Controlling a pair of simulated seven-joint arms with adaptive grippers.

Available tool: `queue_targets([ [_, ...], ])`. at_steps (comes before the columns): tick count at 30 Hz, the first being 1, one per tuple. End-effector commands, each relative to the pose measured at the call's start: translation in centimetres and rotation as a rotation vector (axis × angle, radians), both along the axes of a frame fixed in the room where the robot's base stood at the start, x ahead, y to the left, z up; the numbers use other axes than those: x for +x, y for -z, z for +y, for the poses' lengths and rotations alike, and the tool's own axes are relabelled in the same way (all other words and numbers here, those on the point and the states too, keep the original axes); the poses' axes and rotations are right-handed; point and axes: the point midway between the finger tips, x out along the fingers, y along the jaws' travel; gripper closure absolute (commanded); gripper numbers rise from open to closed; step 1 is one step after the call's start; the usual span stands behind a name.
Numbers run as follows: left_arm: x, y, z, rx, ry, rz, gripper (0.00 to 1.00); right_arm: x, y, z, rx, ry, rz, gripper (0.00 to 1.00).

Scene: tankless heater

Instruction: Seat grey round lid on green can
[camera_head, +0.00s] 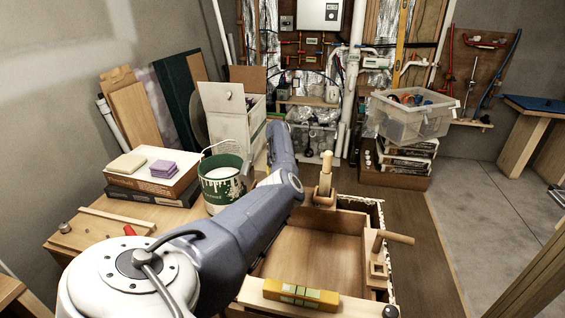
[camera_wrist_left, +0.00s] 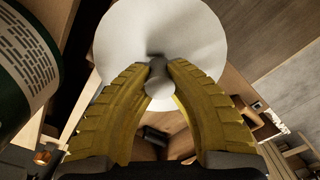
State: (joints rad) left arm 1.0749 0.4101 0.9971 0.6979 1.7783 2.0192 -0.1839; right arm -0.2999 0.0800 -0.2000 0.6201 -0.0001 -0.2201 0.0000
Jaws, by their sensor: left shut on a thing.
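The green can (camera_head: 221,188) with a white drip pattern stands on the workbench, its top open and pale inside, its wire handle raised. Its green and white side also shows at the left edge of the left wrist view (camera_wrist_left: 22,62). The grey round lid (camera_wrist_left: 165,28) is in the left wrist view, beside the can and apart from it. My left gripper (camera_wrist_left: 158,70) is shut on the lid's small knob, with a yellow finger on each side. In the head view my left arm hides this gripper and the lid. My right gripper is not in view.
A box (camera_head: 153,178) with yellow and purple sponges on it lies left of the can. A white cabinet-like box (camera_head: 230,118) stands behind the can. An open wooden drawer (camera_head: 315,255) is to the right, with a yellow level (camera_head: 300,294) at its front.

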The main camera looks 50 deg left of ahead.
Motion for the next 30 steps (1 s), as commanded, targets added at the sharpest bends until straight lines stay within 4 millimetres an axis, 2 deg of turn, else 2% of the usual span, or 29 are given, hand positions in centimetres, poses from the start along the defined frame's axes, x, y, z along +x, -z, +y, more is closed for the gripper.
queue_targets([
  [12, 0.0, -0.2, 0.0, 0.001, 0.000, -0.001, 1.00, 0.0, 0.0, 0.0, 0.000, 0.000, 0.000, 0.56],
  [30, 0.0, -1.7, 0.0, 0.001, 0.001, 0.000, 1.00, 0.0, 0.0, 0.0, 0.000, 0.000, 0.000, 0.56],
])
